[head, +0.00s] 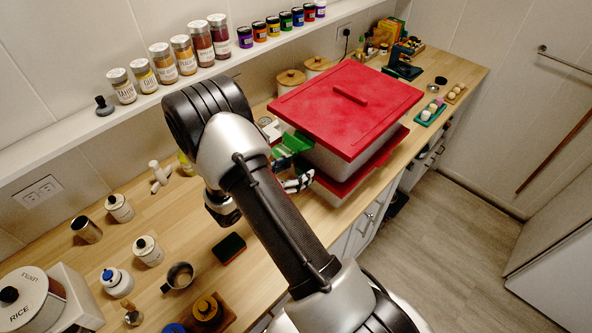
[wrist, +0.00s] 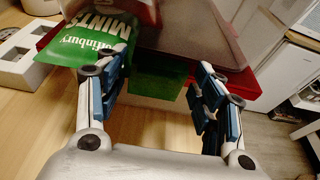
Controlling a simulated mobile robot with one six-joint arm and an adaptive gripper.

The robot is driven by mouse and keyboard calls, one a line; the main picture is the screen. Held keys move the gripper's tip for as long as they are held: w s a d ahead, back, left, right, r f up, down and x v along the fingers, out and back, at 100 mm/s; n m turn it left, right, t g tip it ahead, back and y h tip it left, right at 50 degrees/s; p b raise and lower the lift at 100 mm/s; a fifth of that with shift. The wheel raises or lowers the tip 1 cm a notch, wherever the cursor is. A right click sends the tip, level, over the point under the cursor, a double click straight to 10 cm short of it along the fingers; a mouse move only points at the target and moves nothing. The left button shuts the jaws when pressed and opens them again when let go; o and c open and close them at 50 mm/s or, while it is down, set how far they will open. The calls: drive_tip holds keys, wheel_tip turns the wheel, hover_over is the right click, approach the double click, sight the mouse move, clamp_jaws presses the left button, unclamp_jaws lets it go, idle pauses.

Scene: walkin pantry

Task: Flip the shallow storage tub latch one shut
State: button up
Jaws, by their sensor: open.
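Two pale tubs with red lids are stacked on the counter in the head view: the upper tub (head: 349,101) sits above a lower, shallow tub whose red lid edge (head: 388,150) shows below it. In the wrist view the lower red lid (wrist: 240,88) runs across behind my fingers. A green latch flap (wrist: 158,86) shows at the tub's near side, between and beyond my fingertips; its exact angle is unclear. My gripper (wrist: 160,78) is open and empty, facing this side. In the head view my gripper (head: 298,184) is partly hidden by my arm.
A green mints bag (wrist: 100,35) lies close by my left finger, overlapping it in the picture. A pale tray with cut-outs (wrist: 22,50) is at the far left. Jars (head: 149,250) and a dark sponge-like block (head: 229,248) stand on the nearer counter. A spice shelf (head: 170,88) runs along the wall.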

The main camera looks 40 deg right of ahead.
drive_tip(key=v, duration=1.1)
drive_tip(key=shift+a, duration=0.3)
drive_tip(key=shift+s+r, duration=0.1)
